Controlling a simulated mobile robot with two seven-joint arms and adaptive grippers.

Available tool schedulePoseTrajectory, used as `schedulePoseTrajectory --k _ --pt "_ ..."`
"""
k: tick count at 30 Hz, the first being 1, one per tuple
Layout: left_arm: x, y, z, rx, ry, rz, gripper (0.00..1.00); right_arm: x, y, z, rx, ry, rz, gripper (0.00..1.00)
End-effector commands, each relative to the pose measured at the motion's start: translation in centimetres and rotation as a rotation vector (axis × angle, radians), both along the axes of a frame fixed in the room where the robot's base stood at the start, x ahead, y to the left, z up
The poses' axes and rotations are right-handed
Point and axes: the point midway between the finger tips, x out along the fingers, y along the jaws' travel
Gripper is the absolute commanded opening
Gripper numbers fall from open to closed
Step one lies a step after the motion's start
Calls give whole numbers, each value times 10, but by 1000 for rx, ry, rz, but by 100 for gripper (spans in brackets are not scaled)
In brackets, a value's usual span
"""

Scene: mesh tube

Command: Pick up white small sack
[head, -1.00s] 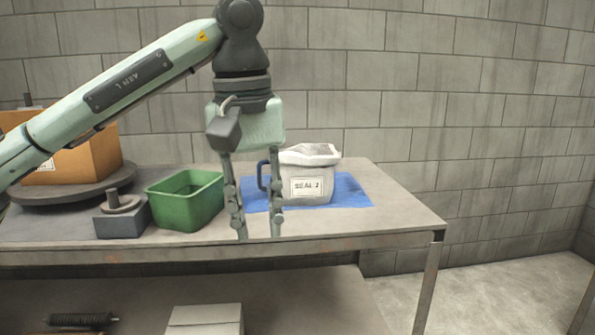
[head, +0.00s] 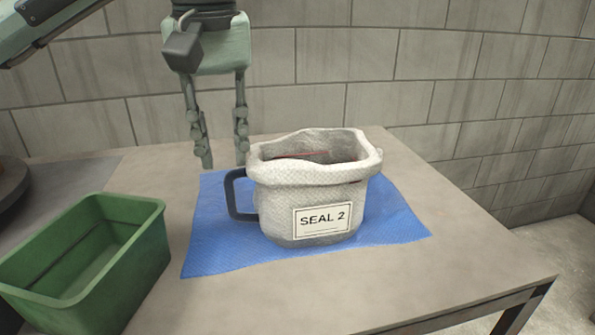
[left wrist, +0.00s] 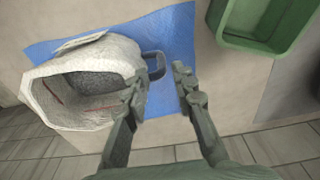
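The white small sack (head: 307,190) stands upright and open-topped on a blue mat (head: 203,250). It has a "SEAL 2" label on its front and a dark handle (head: 232,195) on its left side. A thin red line shows inside its mouth. My left gripper (head: 225,164) points down, open and empty, just above and left of the sack, over the handle side. In the left wrist view, the sack (left wrist: 125,60) lies left of the fingers, and its handle (left wrist: 155,66) shows close to the open left gripper (left wrist: 168,72). My right gripper is not in view.
A green bin (head: 140,262) stands on the table left of the mat. The bare table (head: 440,275) is free to the right and front of the mat. A block wall (head: 400,60) rises behind the table.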

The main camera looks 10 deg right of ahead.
Motion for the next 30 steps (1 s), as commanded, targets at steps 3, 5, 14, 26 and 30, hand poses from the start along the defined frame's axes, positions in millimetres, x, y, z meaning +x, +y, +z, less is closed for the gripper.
schedulePoseTrajectory --k 3,5,14,26,30 --pt "0 0 -5 0 1 -1 26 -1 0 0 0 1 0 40" --pt "1 0 -12 0 2 -2 26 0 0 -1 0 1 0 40" --pt "8 0 -60 0 1 1 26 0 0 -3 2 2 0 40" --pt "21 0 -102 0 4 1 26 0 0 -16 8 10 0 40" --pt "23 0 -116 -1 1 0 26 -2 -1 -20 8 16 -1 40"
